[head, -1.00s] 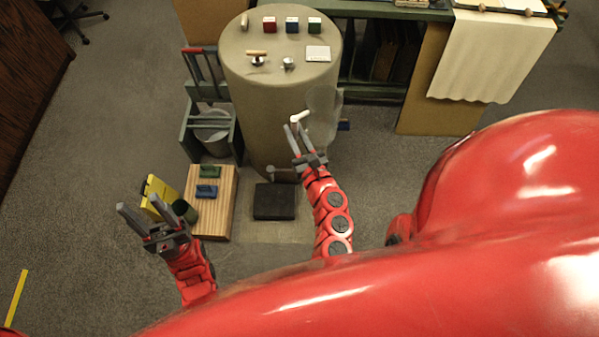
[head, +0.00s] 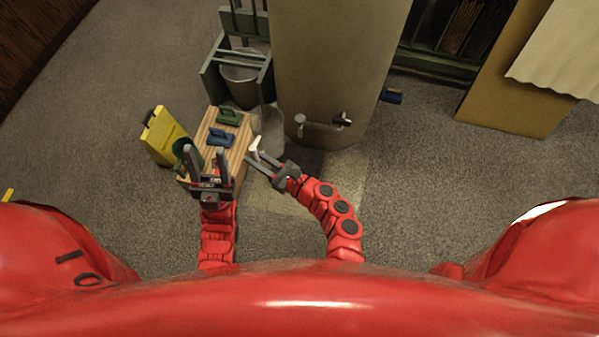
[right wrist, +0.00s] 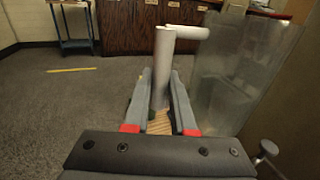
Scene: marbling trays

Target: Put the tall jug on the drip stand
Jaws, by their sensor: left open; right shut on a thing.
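The tall jug (right wrist: 240,60) is clear and see-through, with a pale tubular handle (right wrist: 163,70). My right gripper (right wrist: 160,103) is shut on that handle. In the head view the handle (head: 254,147) shows at the right gripper's tips (head: 252,157), but the clear body is faint. The slatted wooden stand (head: 238,150), which looks like the drip stand, is just left of the right gripper. Its slats also show below the handle in the right wrist view (right wrist: 159,124). My left gripper (head: 207,152) is open and empty over the stand's near end.
A green block (head: 229,116) and a blue block (head: 221,137) lie on the stand. A yellow board (head: 165,137) and a dark green cup (head: 188,158) are at its left. A bucket (head: 240,85) stands behind. A large column (head: 335,60) with a tap (head: 320,124) is to the right.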

